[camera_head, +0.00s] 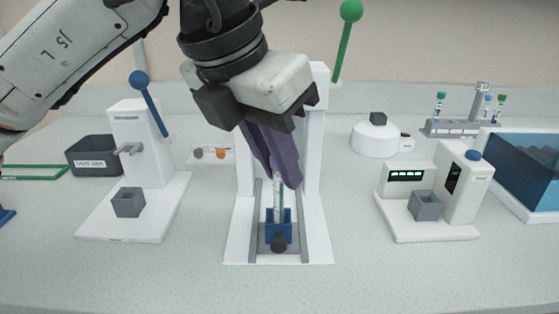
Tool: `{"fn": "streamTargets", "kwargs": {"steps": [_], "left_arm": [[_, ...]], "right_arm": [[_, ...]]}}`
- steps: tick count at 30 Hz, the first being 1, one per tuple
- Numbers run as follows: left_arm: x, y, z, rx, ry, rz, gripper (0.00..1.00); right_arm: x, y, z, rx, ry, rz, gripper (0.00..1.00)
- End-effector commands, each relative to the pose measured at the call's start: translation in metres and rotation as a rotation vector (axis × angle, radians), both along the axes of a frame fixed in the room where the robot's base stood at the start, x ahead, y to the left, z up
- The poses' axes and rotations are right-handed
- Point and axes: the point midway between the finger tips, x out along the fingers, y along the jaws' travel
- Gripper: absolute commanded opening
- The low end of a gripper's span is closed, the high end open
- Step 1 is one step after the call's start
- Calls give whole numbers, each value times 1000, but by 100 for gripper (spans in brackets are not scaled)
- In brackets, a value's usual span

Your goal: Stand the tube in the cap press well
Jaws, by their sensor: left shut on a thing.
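A clear tube (278,200) stands about upright, its lower end at the blue block (289,229) on the white press in the middle, which has a green-knobbed lever (343,45). I cannot tell how deep the tube sits in the block's well. My left gripper (282,180) reaches down from above with its dark purple fingers shut on the tube's upper part, which they hide. My right gripper is not in view.
A white device with a blue-knobbed lever and grey well (129,202) stands at left, beside a dark bin (92,156). At right are a display device with a grey well (426,205), a round white device (374,141) and a tube rack (453,128). The front counter is clear.

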Motion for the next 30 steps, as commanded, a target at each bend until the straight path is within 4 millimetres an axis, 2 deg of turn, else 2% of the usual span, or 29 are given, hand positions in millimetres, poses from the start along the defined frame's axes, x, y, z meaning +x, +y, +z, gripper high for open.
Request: {"fn": "streamTargets", "kwargs": {"steps": [7,8,11,30], "left_arm": [[0,0,0,-1,-1,0,0],[0,0,0,-1,-1,0,20],[0,0,0,-1,-1,0,36],[0,0,0,0,0,0,36]], "right_arm": [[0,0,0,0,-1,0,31],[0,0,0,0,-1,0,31],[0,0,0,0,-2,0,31],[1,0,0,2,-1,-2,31]]}}
